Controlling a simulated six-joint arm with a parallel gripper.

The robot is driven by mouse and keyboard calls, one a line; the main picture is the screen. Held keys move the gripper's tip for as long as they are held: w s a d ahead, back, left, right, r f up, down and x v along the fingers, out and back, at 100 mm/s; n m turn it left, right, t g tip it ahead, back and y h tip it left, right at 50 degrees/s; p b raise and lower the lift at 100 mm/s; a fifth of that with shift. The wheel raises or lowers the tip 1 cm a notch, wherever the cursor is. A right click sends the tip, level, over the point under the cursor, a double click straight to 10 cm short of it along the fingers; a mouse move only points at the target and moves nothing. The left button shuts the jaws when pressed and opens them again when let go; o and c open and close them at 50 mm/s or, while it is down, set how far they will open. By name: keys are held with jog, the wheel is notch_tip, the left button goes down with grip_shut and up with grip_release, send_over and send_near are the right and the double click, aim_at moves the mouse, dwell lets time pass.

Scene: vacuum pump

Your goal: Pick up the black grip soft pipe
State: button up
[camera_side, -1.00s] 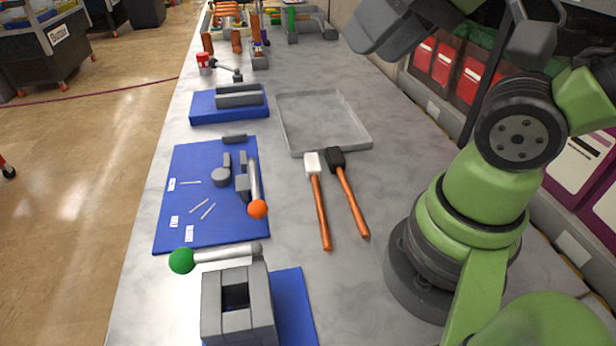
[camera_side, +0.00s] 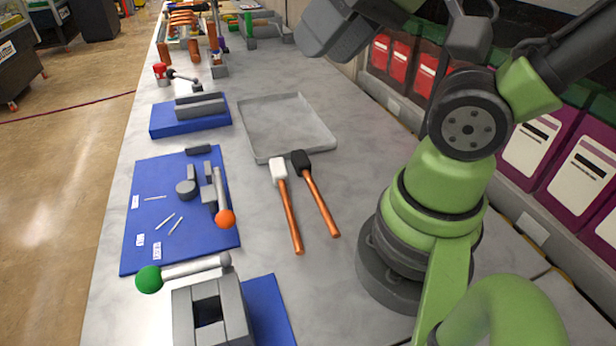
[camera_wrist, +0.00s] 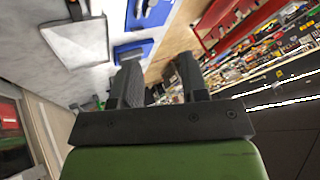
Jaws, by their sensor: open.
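The soft pipe with the black grip (camera_side: 319,201) lies on the grey worktop in the side view. Its black block end points away toward the tray and its copper-coloured shaft points toward the near side. A similar pipe with a white grip (camera_side: 289,216) lies just left of it, apart from it. My gripper (camera_wrist: 158,78) shows in the wrist view with two dark fingers spread apart and nothing between them. It is well away from the pipe. In the side view my arm is raised at upper right; I cannot make out the fingertips there.
A shallow grey tray (camera_side: 328,141) lies just beyond the pipes. Left are a blue mat (camera_side: 140,225) with small parts and a blue block (camera_side: 160,119). A grey block fixture (camera_side: 182,312) with a green-knobbed lever (camera_side: 149,279) stands in front. Worktop right of the pipes is clear.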

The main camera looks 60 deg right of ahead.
jog(key=w+d+f+m+h, duration=0.1)
jog(key=w+d+f+m, duration=0.15)
jog(key=w+f, duration=0.35)
jog(key=m+g+h, duration=0.3)
jog(key=g+h, duration=0.1)
send_near(303, 161)
jog(key=shift+s+a+f, duration=0.25)
jog(key=shift+a+f, duration=0.05)
jog(key=shift+f, duration=0.05)
jog(key=shift+x, duration=2.35)
jog(key=shift+w+d+x, duration=0.15)
jog(key=shift+d+x, duration=0.05)
jog(key=shift+x, duration=1.1)
jog(key=shift+w+d+x, duration=0.15)
jog(key=shift+x, duration=1.2)
jog(key=shift+r, duration=0.2)
jog(key=shift+c, duration=0.4)
jog(key=c, duration=0.6)
